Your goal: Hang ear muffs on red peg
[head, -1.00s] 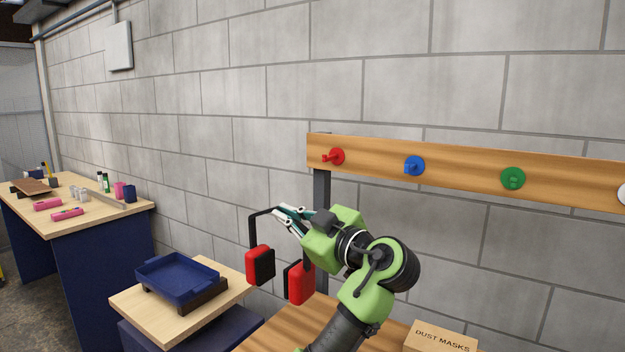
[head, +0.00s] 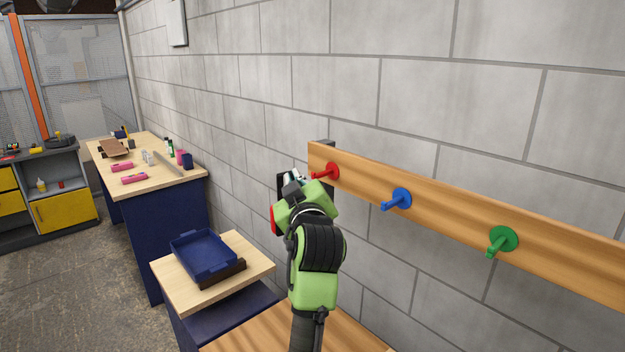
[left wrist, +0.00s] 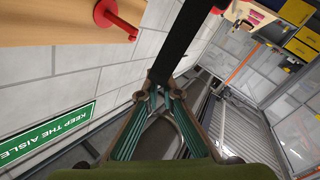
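The ear muffs, with red cups and a black headband, are mostly hidden behind my left gripper (head: 293,179) in the head view; a sliver of a red cup (head: 273,220) shows at its left. In the left wrist view the fingers (left wrist: 162,88) are shut on the black headband (left wrist: 185,38) of the ear muffs. The red peg (head: 329,171) sticks out near the left end of the wooden rail (head: 448,207). The gripper is just left of the peg at about its height in the picture. The red peg also shows at the upper left of the left wrist view (left wrist: 116,16), apart from the band.
A blue peg (head: 398,198) and a green peg (head: 502,241) follow to the right on the rail. Below left, a blue tray (head: 203,257) sits on a small table (head: 167,286). A workbench (head: 150,190) with tools stands farther back. The block wall is behind the rail.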

